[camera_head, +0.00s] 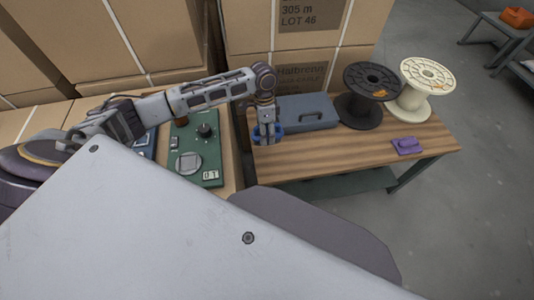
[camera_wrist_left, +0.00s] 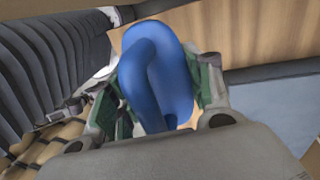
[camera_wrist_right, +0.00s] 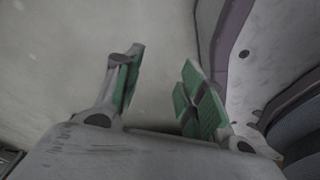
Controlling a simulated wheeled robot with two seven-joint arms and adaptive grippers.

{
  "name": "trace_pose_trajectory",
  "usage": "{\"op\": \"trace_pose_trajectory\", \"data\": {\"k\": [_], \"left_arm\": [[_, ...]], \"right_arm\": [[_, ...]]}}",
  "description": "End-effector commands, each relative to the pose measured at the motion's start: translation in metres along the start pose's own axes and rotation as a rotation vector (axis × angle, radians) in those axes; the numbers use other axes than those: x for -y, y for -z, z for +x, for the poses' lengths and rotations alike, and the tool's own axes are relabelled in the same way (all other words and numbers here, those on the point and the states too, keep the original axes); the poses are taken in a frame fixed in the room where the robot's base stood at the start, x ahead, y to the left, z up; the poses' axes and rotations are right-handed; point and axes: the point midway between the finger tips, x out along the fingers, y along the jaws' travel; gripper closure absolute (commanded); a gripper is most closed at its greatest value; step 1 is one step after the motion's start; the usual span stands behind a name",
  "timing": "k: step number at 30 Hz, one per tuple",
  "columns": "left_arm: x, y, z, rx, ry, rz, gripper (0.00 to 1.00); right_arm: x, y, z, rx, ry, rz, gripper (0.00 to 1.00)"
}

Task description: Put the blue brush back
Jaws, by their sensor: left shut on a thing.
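The blue brush (camera_wrist_left: 155,70) is between the green-padded fingers of my left gripper (camera_wrist_left: 160,100), which is shut on it. In the head view the left gripper (camera_head: 266,134) is over the left end of the wooden table, and parts of the blue brush (camera_head: 279,131) show beside the fingers. I cannot tell whether the brush touches the table top. My right gripper (camera_wrist_right: 155,90) is open and empty in the right wrist view, close to my own pale body. It does not show in the head view.
On the wooden table (camera_head: 330,160) stand a grey case (camera_head: 308,112), a black spool (camera_head: 371,80), a cream spool (camera_head: 426,82) and a purple brush-like block (camera_head: 407,146). A green control panel (camera_head: 207,150) lies left of the table. Cardboard boxes (camera_head: 300,62) stand behind. The table's front middle is clear.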

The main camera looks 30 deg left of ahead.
Motion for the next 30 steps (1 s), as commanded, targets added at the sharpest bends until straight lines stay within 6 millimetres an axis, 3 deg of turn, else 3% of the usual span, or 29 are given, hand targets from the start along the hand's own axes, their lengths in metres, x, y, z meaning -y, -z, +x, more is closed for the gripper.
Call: {"op": "trace_pose_trajectory", "data": {"k": [8,15,30], "left_arm": [[0.004,0.000,0.028,0.002,-0.003,0.000,0.76],[0.010,0.000,0.056,0.000,0.000,0.000,0.76],[0.012,0.000,0.064,0.001,-0.001,0.000,0.76]], "right_arm": [[0.001,0.006,0.003,-0.001,0.001,0.001,0.60],[0.004,0.024,0.000,-0.023,0.004,0.003,0.60],[0.011,0.011,0.000,-0.005,0.012,0.008,0.60]]}}
